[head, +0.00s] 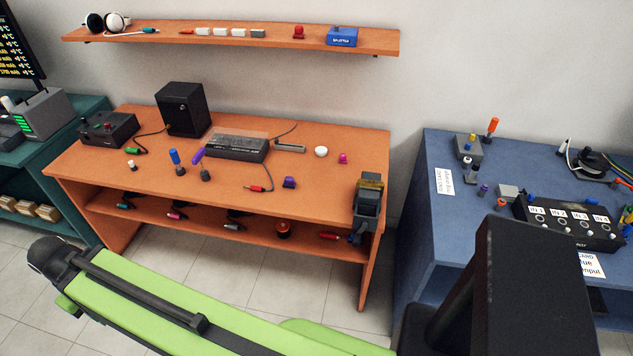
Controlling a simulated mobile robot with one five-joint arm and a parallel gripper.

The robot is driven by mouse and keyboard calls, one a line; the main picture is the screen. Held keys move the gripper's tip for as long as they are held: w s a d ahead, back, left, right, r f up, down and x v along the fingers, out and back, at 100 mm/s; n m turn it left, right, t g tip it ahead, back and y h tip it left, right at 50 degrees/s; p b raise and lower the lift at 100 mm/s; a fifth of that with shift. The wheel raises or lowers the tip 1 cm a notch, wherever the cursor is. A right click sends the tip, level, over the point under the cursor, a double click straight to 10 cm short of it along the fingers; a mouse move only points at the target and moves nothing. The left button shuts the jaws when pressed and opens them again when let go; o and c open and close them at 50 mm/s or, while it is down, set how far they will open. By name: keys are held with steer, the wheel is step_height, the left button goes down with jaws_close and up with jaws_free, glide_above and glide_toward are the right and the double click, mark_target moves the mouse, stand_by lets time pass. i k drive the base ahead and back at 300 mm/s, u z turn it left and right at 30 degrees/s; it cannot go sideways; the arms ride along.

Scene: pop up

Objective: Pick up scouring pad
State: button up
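I cannot pick out a scouring pad for certain in the head view. A dark grey device (368,205) with a yellow-brown top stands at the right front corner of the orange workbench (300,190); whether that top is a pad is too small to tell. My green and black arm crosses the bottom of the picture, in front of the workbench. The fingertips of my gripper do not show.
A black speaker (183,109), a black box (108,128) and a dark flat unit (236,147) stand on the workbench, with small knobs and plugs. A wall shelf (235,38) is above. A blue table (425,225) stands right, a teal one (75,133) left.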

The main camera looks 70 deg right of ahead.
mark_target(289, 182)
steer(key=z, duration=0.45)
steer(key=i, duration=1)
steer(key=u, duration=0.05)
